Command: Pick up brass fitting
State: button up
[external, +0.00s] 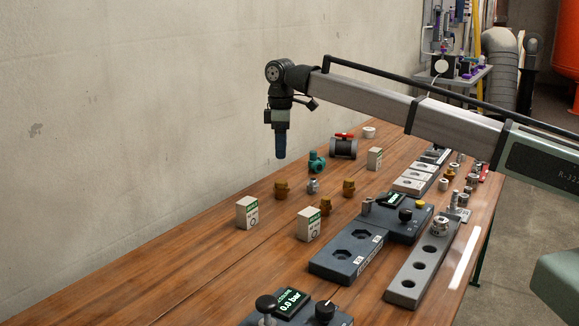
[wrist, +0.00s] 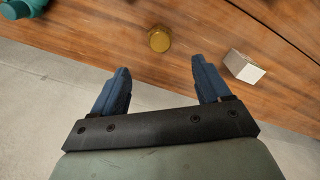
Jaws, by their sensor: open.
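Several small brass fittings stand on the wooden table in the external view: one at the left (external: 282,189), one at the right (external: 349,188) and one nearer the front (external: 326,206). My gripper (external: 281,152) points down above the table, higher than the fittings and apart from them. In the wrist view my gripper (wrist: 160,68) is open, with two blue fingers spread and nothing between them. One brass fitting (wrist: 159,39) shows there just beyond the fingertips, roughly centred across the gap.
White boxes (external: 247,212) (external: 308,224) stand near the fittings; one white box (wrist: 243,66) lies right of the fingers in the wrist view. A teal fitting (external: 317,162) and a red-handled valve (external: 343,146) stand behind. Dark fixture blocks (external: 347,254) are at right. The left table is clear.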

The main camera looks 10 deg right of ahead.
aim_at(281, 181)
notch_tip(281, 181, down, 12)
jog(key=shift+a, duration=0.1)
dwell(0.5)
jog(key=c, duration=1.2)
jog(key=shift+o, duration=0.2)
jog(key=shift+r, duration=0.1)
